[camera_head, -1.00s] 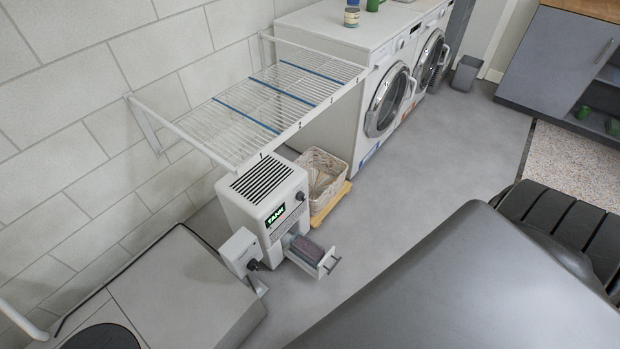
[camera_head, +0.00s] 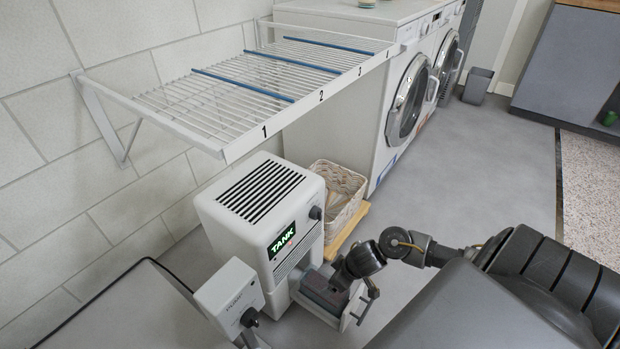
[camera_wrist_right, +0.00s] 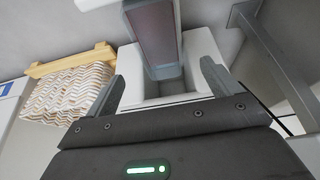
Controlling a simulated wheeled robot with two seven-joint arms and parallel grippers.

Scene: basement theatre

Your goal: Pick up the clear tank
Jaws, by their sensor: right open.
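The white machine (camera_head: 262,205) has a lit green "TANK" display (camera_head: 281,239). Its low drawer is pulled out, with a white front and a dark handle (camera_head: 368,300). A see-through tank with a dull reddish-brown look (camera_head: 322,293) sits in the drawer, partly hidden by my right arm. In the right wrist view the tank (camera_wrist_right: 153,35) lies ahead of my right gripper (camera_wrist_right: 163,82). The fingers are apart, one to each side of the white drawer part. The gripper is open and holds nothing. Whether it touches the tank cannot be told. My left gripper is out of view.
A wire rack (camera_head: 245,85) numbered along its front edge hangs on the wall above the machine. A white box (camera_head: 230,297) with a dark knob stands close left. A wicker basket (camera_head: 340,190) on a wooden base is behind. Washers (camera_head: 405,105) stand beyond; the floor (camera_head: 490,170) at right is clear.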

